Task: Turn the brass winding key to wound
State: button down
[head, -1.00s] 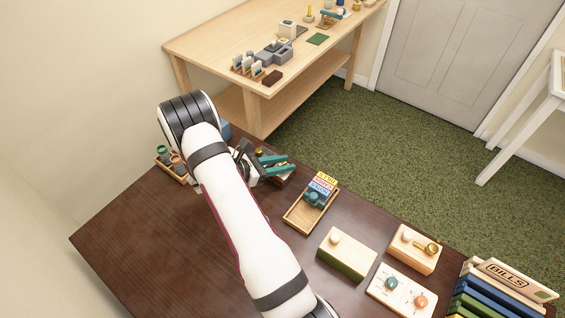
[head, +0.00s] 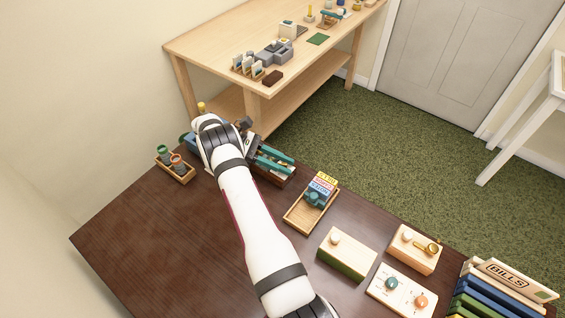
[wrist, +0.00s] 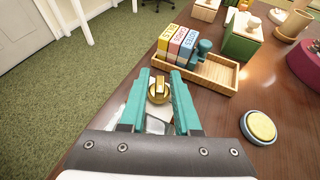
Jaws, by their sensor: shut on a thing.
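My gripper (wrist: 159,78) has two teal fingers, one on each side of a brass key (wrist: 158,92), and is shut on it. The key's upright grip lies between the fingers near their tips, above a round brass base. A pale plate shows beneath it, partly hidden by the fingers. In the head view my gripper (head: 291,166) is over a dark box (head: 282,180) at the desk's far edge; the key there is hidden. No wound marking is readable.
A wooden tray (wrist: 222,88) with labelled blocks and a teal-handled piece stands right of my gripper. A round yellow-topped tin (wrist: 262,127) is nearer. A small rack of cups (head: 176,173) stands left of my arm. The desk's front left is clear.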

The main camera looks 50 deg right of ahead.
jog(key=shift+m+y, duration=0.3)
dwell(0.4)
